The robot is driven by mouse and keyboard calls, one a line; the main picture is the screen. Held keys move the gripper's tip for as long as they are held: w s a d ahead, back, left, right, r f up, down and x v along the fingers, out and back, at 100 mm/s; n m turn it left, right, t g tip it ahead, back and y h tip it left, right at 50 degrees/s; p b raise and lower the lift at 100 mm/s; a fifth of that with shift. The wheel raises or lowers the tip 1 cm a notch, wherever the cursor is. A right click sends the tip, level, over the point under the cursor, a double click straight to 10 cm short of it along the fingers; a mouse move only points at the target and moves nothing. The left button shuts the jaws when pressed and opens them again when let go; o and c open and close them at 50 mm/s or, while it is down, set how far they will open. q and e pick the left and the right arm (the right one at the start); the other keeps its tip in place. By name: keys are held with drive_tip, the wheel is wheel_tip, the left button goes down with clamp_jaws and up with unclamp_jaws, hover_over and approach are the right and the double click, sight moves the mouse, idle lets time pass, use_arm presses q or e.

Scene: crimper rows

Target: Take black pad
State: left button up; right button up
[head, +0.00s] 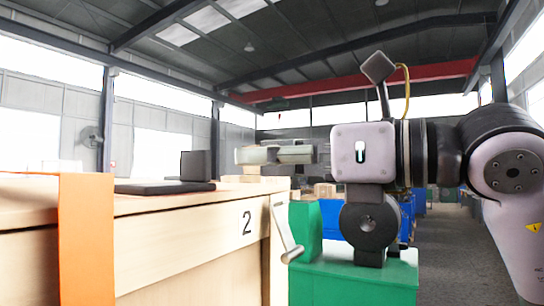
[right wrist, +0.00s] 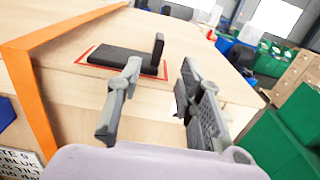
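The black pad (head: 160,187) is a thin flat slab lying on the wooden bench top in the head view. A dark upright block (head: 196,165) stands at its right end; I cannot tell whether they are joined. In the right wrist view the pad (right wrist: 118,60) lies inside a red outline, with the upright block (right wrist: 157,52) at its right end. My right gripper (head: 245,155) is to the right of the pad, apart from it. Its two fingers (right wrist: 160,75) are spread with nothing between them. My left gripper is not in view.
Green boxes (head: 350,282) stand right of the bench. A grey aisle lies at the far right.

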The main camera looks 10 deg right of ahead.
sight(208, 159)
drive_tip(key=p+x, duration=0.2)
drive_tip(key=x, duration=0.7)
drive_tip(key=shift+s, duration=0.1)
drive_tip(key=shift+x, duration=0.95)
drive_tip(key=shift+c, duration=0.4)
clamp_jaws()
drive_tip(key=shift+r+p, duration=1.35)
drive_tip(key=shift+r, duration=1.1)
